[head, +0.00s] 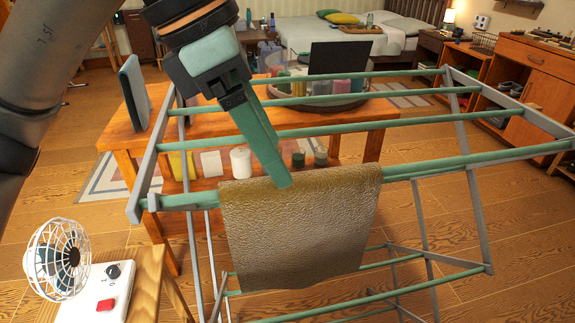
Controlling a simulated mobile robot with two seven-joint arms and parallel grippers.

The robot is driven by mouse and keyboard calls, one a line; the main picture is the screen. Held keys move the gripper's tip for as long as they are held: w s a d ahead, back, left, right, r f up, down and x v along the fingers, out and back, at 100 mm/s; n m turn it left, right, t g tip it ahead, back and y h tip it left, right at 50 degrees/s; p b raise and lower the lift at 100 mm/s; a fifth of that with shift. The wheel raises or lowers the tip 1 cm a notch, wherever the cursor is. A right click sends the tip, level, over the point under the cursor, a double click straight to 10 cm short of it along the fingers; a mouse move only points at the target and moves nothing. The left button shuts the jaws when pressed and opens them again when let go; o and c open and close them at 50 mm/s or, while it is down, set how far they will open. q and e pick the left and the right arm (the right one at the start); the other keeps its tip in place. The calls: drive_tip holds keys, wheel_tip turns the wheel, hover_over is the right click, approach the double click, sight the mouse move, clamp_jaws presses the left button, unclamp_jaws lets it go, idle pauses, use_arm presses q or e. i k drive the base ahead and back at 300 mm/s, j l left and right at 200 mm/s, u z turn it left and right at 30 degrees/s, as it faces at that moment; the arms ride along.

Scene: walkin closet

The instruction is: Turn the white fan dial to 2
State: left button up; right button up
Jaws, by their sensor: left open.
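The white fan (58,260) stands at the lower left on a small wooden table, with a round white guard. Its white base (90,292) carries a dark round dial (113,271) with small marks around it, too small to read surely. A red square button sits below the dial. My left gripper (278,178) is open and points down, well to the right of the fan and dial. Its green fingers overlap in this view, in front of the top of a brown cloth. I cannot tell whether they touch it. My right gripper is not in view.
The brown cloth (300,228) hangs over a green and grey drying rack (460,162) in the middle and right. Behind it, a wooden table (345,128) holds a tray of jars. A bed and wooden cabinets stand farther back. The fan's table (146,290) is close to the rack.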

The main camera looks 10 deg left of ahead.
sight(113, 272)
drive_tip(key=k, duration=1)
